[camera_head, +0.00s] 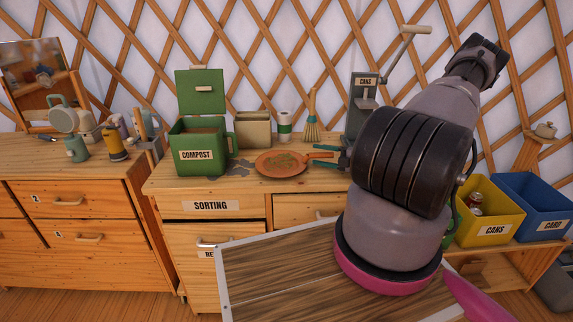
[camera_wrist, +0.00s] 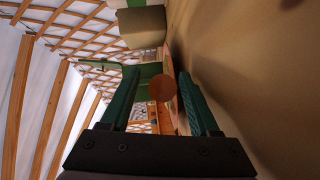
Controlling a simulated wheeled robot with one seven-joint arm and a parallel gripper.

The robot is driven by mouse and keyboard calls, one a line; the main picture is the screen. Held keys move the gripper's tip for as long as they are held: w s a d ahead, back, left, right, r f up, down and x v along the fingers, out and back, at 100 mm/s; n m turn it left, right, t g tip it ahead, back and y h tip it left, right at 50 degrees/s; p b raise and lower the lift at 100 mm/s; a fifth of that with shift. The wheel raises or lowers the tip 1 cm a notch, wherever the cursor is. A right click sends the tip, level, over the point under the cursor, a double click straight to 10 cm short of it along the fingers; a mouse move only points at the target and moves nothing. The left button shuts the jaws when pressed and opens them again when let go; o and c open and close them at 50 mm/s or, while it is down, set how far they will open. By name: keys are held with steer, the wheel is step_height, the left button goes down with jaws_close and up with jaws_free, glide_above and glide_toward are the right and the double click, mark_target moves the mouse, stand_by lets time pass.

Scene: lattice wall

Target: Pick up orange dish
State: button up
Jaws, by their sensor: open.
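The orange dish (camera_head: 280,163) lies on the wooden counter, with bits of brown-green scraps in it. Its handle points right, toward my gripper (camera_head: 317,155). My gripper is open, low over the counter, with its teal fingers on either side of the handle. In the wrist view, the round end of the orange handle (camera_wrist: 161,88) shows between the open fingers of my gripper (camera_wrist: 160,85), and most of the dish is hidden behind it. I cannot tell whether a finger touches the handle.
The green compost bin (camera_head: 199,144) with its lid raised stands left of the dish. A tan box (camera_head: 254,130), a paper roll (camera_head: 284,126), a small broom (camera_head: 312,118) and a grey can crusher (camera_head: 361,100) stand behind. Yellow (camera_head: 492,212) and blue (camera_head: 532,205) bins are at right.

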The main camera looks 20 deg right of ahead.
steer(key=shift+x, duration=1.05)
jaws_close()
stand_by(0.6)
